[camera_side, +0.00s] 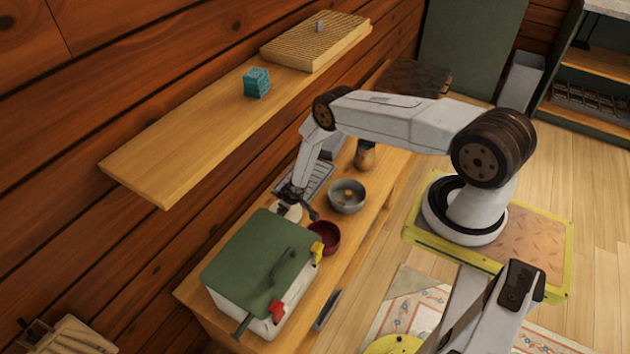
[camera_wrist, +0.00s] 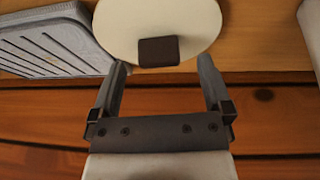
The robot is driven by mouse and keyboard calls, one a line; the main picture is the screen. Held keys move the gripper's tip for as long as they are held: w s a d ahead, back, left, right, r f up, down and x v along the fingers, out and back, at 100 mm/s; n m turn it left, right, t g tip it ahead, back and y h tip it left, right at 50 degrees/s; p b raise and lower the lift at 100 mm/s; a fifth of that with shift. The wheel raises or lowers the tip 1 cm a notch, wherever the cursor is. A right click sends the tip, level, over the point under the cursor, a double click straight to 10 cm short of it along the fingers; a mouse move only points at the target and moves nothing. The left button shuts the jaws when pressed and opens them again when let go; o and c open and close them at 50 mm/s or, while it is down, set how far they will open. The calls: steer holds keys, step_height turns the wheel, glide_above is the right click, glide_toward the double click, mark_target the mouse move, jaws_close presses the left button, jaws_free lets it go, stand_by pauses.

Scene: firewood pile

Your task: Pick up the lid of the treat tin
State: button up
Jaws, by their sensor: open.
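The lid of the treat tin appears to be the cream round disc (camera_wrist: 160,20) with a small dark square knob (camera_wrist: 158,51), at the top of the wrist view. In the side view a small pale part of it (camera_side: 291,212) shows under my gripper (camera_side: 298,197). My gripper is open, and it also shows in the wrist view (camera_wrist: 162,63). Its two fingers stand apart on either side of the knob, with nothing held between them. I cannot tell how high the fingertips are above the lid. The tin's body is hidden.
A green-topped cooler box (camera_side: 258,250) stands close in front of my gripper. A dark red bowl (camera_side: 325,238) and a grey bowl (camera_side: 346,196) are to the right. A ribbed grey tray (camera_wrist: 45,40) lies beside the lid. A wall shelf (camera_side: 170,150) is above.

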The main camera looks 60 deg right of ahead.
steer(key=shift+w+f, duration=0.25)
steer(key=shift+f, duration=0.35)
stand_by(0.4)
jaws_close()
steer(key=shift+r, duration=0.2)
